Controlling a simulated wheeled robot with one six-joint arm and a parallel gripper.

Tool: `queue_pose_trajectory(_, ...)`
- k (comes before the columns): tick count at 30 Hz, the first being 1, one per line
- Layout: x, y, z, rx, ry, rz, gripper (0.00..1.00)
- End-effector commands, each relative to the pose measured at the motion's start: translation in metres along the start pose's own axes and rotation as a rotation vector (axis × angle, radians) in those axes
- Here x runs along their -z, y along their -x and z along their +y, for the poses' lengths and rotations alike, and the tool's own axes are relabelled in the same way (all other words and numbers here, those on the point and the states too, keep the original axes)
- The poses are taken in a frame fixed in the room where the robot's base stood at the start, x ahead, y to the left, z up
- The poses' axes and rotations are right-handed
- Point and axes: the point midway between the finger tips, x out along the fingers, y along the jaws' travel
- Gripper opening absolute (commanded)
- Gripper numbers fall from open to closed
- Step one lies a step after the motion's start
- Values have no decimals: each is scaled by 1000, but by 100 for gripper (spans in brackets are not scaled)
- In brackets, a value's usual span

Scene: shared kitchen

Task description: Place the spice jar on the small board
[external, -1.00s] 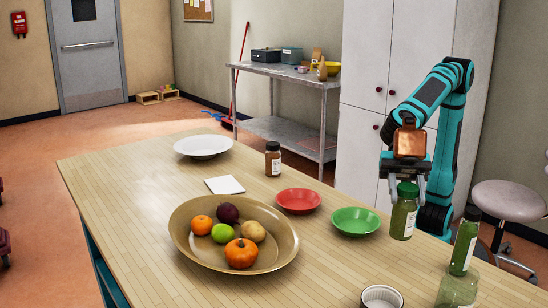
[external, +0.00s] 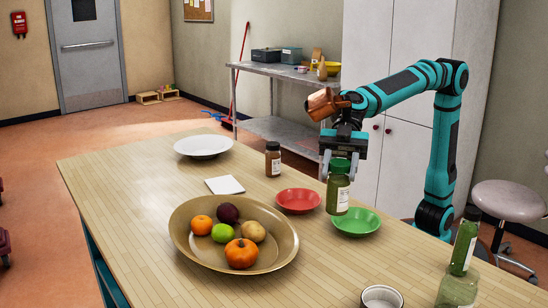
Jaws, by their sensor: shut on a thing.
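The spice jar (external: 338,196), with green contents, a green lid and a pale label, hangs upright below my gripper (external: 338,166). My gripper is shut on it near the lid. The jar is held in the air and, in the picture, overlaps the left edge of the green plate. The small board (external: 224,185) looks like a flat, pale square lying on the table left of the red plate. Its top is bare.
A brown jar with a dark lid (external: 272,161) stands behind the red plate (external: 298,200). The green plate (external: 355,222), fruit bowl (external: 184,244), white plate (external: 203,146), white ramekin (external: 382,298) and green bottle (external: 465,243) share the table (external: 110,190). The left front is clear.

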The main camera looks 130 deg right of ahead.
Motion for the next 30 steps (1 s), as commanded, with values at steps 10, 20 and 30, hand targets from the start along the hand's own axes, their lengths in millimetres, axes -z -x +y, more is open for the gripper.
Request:
queue_pose_trajectory(10,-14,45,127,-74,-34,-1,13)
queue_pose_trajectory(20,-39,106,238,-139,-60,0,13)
queue_pose_trajectory(30,-71,184,336,-202,-82,5,13)
